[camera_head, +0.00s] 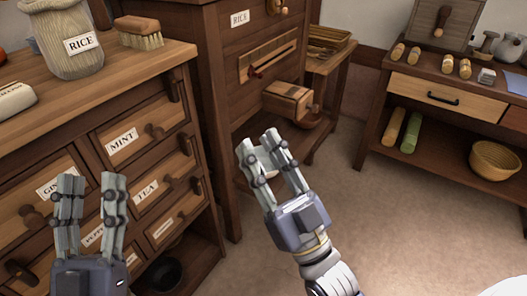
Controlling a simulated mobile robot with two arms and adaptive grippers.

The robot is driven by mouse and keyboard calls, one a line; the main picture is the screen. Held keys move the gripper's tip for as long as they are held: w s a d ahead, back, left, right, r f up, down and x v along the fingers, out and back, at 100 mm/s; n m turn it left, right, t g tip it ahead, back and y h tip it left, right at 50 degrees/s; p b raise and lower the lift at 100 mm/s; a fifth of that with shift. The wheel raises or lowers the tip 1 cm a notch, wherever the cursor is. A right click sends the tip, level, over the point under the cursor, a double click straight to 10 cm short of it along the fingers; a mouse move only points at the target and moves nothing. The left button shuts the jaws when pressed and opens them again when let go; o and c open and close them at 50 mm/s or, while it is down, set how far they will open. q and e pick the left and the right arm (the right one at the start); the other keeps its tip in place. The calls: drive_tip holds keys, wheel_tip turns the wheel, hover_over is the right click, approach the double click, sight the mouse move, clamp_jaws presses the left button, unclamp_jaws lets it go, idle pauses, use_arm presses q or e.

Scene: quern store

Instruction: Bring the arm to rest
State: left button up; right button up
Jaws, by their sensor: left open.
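My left gripper (89,184) is in the lower left, upright in front of the labelled drawers. Its two fingers stand apart with nothing between them. My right gripper (259,146) is near the middle, its fingers pointing up and a little left, in front of the cabinet's lower part. Its fingers are apart. A small pale patch shows between them, and I cannot tell what it is. My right forearm runs down to the bottom edge.
A drawer chest (150,85) at left bears a RICE jar (60,50) and a brush (139,40). A tall cabinet (220,60) has a wooden box (288,100) jutting out. A side table (440,75) holds small items and a basket (495,160).

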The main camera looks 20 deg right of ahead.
drive_tip(key=shift+s+r, duration=0.1)
drive_tip(key=shift+r, duration=0.05)
